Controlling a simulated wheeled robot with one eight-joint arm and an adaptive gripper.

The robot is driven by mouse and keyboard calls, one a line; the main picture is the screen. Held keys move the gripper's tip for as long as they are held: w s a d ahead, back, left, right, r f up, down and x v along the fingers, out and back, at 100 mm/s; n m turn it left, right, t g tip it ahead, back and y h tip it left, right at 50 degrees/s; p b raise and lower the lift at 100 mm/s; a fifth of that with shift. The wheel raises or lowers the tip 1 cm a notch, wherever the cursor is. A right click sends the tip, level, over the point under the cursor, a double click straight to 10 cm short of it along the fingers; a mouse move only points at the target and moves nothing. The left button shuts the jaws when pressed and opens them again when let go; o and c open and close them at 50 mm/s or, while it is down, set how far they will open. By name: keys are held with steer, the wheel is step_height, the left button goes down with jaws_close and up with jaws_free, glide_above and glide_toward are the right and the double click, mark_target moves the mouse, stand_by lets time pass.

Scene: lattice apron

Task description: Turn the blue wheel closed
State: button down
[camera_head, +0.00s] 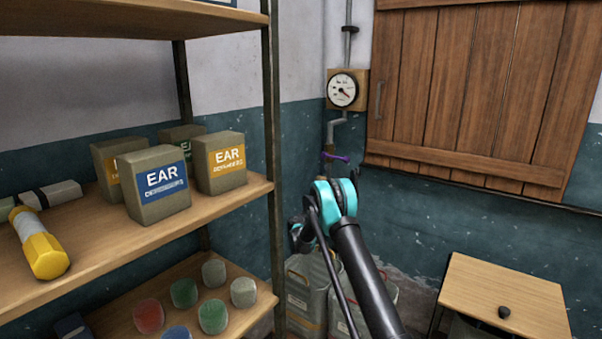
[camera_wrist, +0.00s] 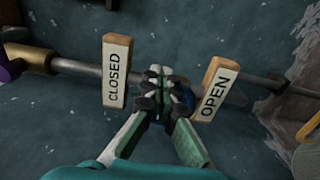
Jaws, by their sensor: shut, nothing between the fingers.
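In the wrist view, my gripper (camera_wrist: 161,78) is shut, with its fingertips together between two signs over a grey pipe. A small part of the blue wheel (camera_wrist: 189,97) shows just right of the fingers, and the fingers hide the rest. I cannot tell whether they touch it. The CLOSED sign (camera_wrist: 117,70) is left of the fingers and the OPEN sign (camera_wrist: 214,89) is right of them. In the head view, my arm hides the wheel and the gripper.
A purple handle (camera_head: 336,157) sits on the pipe below a round gauge (camera_head: 342,90). A shelf with boxes (camera_head: 158,185) stands at the left. Grey canisters (camera_head: 304,285) are on the floor behind my arm. A small wooden table (camera_head: 500,285) stands at the right.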

steer(key=shift+w+d+r, duration=0.1)
steer(key=shift+w+d, duration=0.2)
stand_by(0.4)
steer(key=shift+d, duration=0.1)
steer(key=shift+s+f, duration=0.15)
steer(key=shift+f, duration=0.9)
steer(key=shift+f, duration=0.3)
steer(key=shift+a+f, duration=0.15)
steer(key=shift+f, duration=0.4)
steer(key=shift+a+f, duration=0.15)
steer(key=shift+f, duration=0.35)
steer(key=shift+d, duration=0.1)
steer(key=shift+s+d+f, duration=0.1)
steer(key=shift+s+f, duration=0.05)
